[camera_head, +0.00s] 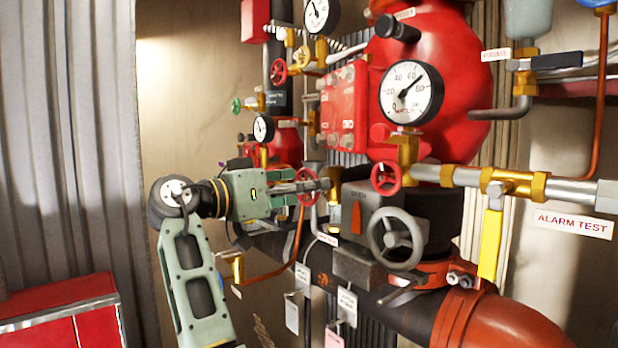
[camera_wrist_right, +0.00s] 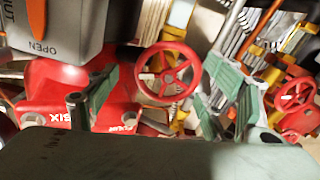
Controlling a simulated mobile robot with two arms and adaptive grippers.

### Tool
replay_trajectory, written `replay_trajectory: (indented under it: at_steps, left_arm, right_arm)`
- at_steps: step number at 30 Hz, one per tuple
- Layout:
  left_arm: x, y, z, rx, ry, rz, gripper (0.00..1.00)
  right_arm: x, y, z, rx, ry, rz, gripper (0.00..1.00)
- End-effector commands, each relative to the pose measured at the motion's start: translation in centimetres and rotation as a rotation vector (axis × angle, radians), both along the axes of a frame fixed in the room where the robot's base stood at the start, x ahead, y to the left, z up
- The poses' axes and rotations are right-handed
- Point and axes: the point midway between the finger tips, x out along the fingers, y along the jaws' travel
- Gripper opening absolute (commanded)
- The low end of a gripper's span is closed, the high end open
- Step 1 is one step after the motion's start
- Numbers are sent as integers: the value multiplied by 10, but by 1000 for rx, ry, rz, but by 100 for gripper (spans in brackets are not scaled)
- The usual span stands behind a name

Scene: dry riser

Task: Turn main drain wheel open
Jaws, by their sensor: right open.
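A small red handwheel (camera_head: 306,173) stands left of the grey valve box with an orange pointer (camera_head: 356,217). My right gripper (camera_head: 318,186) comes in from the left with its fingers at this wheel, partly covering it. In the right wrist view, the red wheel (camera_wrist_right: 169,76) shows in the gap between the two open fingers (camera_wrist_right: 160,95), with no clear contact. I cannot tell whether its rim lies between the fingertips or just beyond. A larger grey handwheel (camera_head: 398,239) stands at the lower right, apart from the gripper. I cannot read which wheel is labelled main drain. My left gripper is not in view.
Another red wheel (camera_head: 386,178) sits below the large gauge (camera_head: 411,93). A yellow lever (camera_head: 491,243) hangs at the right. Tags hang by the thick dark pipe (camera_head: 275,246). A red cabinet (camera_head: 60,310) stands at the lower left. The box (camera_wrist_right: 60,28) is close in the wrist view.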

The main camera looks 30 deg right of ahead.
Motion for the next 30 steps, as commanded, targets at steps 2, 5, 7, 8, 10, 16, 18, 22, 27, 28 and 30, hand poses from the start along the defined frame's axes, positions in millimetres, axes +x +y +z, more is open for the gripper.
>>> replay_trajectory:
  at_steps: [2, 5, 7, 8, 10, 16, 18, 22, 27, 28, 30]
  left_arm:
    - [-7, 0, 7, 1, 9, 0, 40]
    - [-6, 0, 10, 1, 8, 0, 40]
    - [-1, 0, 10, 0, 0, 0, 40]
    - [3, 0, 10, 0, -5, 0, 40]
    - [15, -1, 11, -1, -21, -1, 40]
    - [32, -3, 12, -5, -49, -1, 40]
    - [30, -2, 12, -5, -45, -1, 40]
    - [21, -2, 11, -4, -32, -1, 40]
    - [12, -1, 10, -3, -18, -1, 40]
    - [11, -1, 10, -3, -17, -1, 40]
    - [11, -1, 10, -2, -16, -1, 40]
  right_arm:
    - [1, -10, 2, 2, 2, 0, 74]
    - [2, -18, 0, 1, 2, 1, 74]
    - [2, -20, 0, 1, 2, 1, 74]
    - [2, -21, -1, 1, 2, 2, 74]
    - [2, -21, -1, 1, 2, 2, 74]
    - [2, -21, -1, 0, 1, 2, 70]
    - [2, -21, -1, 0, 1, 2, 64]
    - [2, -21, -1, 0, 1, 2, 53]
    - [2, -21, -1, 0, 1, 2, 38]
    - [2, -21, -1, 0, 1, 3, 35]
    - [2, -21, -1, 0, 1, 3, 30]
